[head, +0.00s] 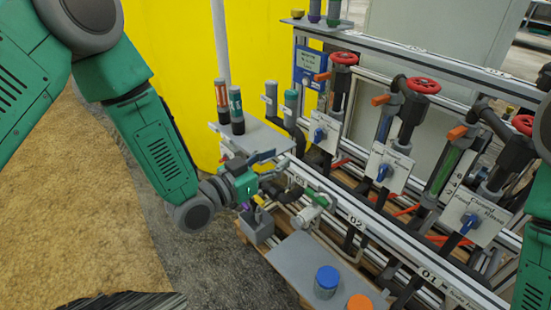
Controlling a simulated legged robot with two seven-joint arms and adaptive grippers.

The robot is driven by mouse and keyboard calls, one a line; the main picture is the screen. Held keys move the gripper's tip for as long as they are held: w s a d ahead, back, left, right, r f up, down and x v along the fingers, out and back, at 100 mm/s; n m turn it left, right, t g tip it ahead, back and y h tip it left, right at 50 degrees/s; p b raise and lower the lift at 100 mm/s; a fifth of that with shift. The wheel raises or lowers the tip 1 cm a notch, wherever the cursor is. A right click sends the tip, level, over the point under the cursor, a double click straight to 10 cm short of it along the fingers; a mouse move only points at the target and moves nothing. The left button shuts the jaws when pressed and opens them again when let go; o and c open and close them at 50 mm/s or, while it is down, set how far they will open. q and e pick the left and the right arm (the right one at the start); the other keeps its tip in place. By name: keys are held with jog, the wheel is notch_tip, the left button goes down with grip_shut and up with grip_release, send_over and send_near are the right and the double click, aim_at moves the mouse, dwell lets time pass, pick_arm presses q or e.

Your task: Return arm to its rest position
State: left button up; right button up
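My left arm comes in from the upper left and bends down to the skid. Its gripper (264,172) is at the near left end of the skid, just above a small grey box (258,232) with purple and yellow pieces at its top. The fingers are small and partly hidden, so I cannot tell whether they are open or shut or touch anything. Green parts of my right arm show at the right edge; its gripper is not in view.
The skid carries red handwheels (422,86), blue valve handles (383,172) and pipes. A grey shelf (262,139) holds capped bottles. A front plate (300,262) holds a blue-capped jar (326,282) and an orange-capped one (359,302). A yellow tank (180,60) stands behind.

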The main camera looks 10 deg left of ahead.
pick_arm(q)
jog(key=shift+f, duration=0.1)
jog(key=s+a+f+n+g+y+p, duration=0.2)
jog(key=s+a+f+g+y+p, duration=0.15)
jog(key=s+f, duration=0.4)
jog(key=s+a+f+n+g+y+p, duration=0.2)
jog(key=s+a+f+g+y+p, duration=0.15)
jog(key=s+f, duration=0.35)
jog(key=s+a+n+g+y+p, duration=0.1)
jog(key=s+a+g, duration=0.2)
jog(key=s, duration=0.7)
jog(key=s+a+n+g+y+p, duration=0.1)
jog(key=s+a+g, duration=0.3)
jog(key=s, duration=0.5)
jog(key=shift+s+a+n+y, duration=0.35)
jog(key=shift+a+y, duration=0.45)
jog(key=shift+a, duration=0.35)
jog(key=shift+w, duration=0.1)
